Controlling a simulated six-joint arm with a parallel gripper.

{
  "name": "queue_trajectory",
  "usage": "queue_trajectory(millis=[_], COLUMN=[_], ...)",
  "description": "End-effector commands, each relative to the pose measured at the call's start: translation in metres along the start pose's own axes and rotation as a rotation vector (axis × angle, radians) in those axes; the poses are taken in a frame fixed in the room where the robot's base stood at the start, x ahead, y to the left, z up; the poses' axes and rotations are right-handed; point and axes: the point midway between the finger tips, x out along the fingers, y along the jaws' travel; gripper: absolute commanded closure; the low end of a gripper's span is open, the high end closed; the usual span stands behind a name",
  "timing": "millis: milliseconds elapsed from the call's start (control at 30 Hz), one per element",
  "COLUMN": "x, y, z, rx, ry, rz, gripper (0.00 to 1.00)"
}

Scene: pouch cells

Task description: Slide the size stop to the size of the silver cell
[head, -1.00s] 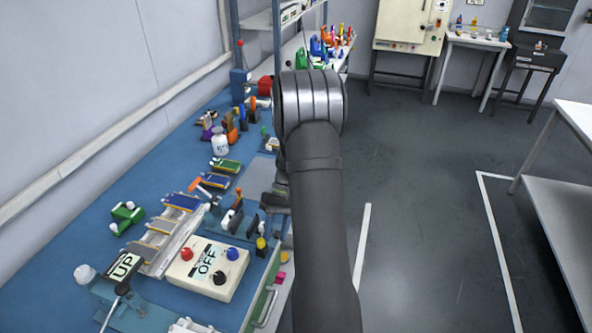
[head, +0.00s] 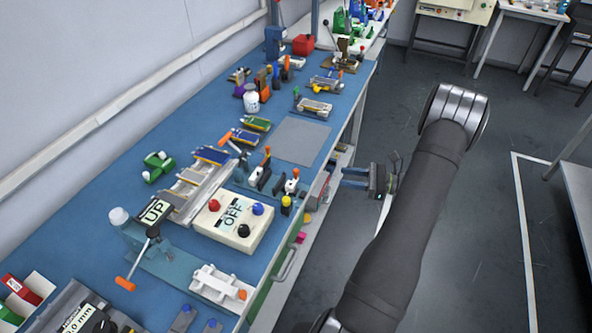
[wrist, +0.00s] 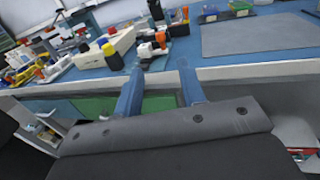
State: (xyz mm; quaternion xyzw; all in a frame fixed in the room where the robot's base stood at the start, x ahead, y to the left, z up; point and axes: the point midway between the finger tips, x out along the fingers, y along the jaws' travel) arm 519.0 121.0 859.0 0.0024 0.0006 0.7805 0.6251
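My gripper (head: 345,177) is off the bench's right edge, over the aisle, with its two blue fingers apart and nothing between them. In the wrist view, the open fingers (wrist: 160,82) point at the bench front. A silver-grey cell (head: 190,176) lies in the stepped rack, with a blue cell (head: 212,155) at the rack's far end. Which silver cell is meant is unclear. A white sliding block with an orange end (head: 219,283) sits on the near fixture and may be the size stop; I cannot tell for sure. My gripper is far from both.
The OFF box (head: 233,218) with red, blue and black knobs stands beside the rack. Two toggle clamps (head: 261,170) with orange-tipped handles stand near the front edge. A UP sign (head: 155,212) stands at left. A grey mat (head: 301,140) lies clear.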

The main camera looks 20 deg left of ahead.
Motion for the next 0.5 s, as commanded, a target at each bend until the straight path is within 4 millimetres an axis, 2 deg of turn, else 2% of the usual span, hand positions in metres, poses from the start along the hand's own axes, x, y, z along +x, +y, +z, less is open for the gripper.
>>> queue_trajectory(millis=[500], x=[0.109], y=[0.002], z=[0.000], rx=[-0.003], ry=[0.003], rz=[0.008], gripper=[0.63])
